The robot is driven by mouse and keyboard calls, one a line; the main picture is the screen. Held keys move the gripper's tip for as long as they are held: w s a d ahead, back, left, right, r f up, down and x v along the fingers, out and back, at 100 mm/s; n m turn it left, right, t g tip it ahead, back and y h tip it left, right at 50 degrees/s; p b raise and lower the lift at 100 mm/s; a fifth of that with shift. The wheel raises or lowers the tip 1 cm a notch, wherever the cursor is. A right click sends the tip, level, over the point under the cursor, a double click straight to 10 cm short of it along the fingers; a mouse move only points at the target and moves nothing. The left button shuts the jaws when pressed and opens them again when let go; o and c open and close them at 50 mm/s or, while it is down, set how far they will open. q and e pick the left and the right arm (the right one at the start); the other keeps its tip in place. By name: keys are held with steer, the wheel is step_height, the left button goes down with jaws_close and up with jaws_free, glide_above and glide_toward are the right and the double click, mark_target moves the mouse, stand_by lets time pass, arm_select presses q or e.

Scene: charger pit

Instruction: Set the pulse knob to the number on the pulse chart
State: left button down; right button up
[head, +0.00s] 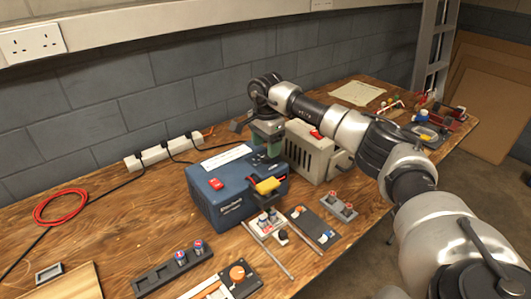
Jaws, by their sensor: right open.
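My right arm comes in from the right, and my right gripper (268,150) points down over the right end of the blue charger box (222,200). Its jaws are open, small and dark, and nothing shows between them. The blue box has a red switch (216,184) and a white label (226,158) on top; its writing is too small to read. An orange round knob (237,273) sits on a dark panel at the front edge. I cannot tell for sure which knob is the pulse knob or which sheet is the pulse chart. A pale paper sheet (357,93) lies farther back. My left gripper is out of view.
A grey vented box (312,153) stands right of the blue box. A yellow-topped part (266,186), a white block with terminals (264,223) and a dark panel (315,225) crowd the front. A terminal strip (172,271) lies left; a red cable coil (61,207) lies far left.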

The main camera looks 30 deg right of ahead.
mark_target(266, 155)
step_height(266, 155, down, 2)
steer(key=shift+f, duration=0.75)
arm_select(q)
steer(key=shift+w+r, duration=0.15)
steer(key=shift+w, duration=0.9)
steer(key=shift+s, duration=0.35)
arm_select(e)
steer(key=c, duration=0.9)
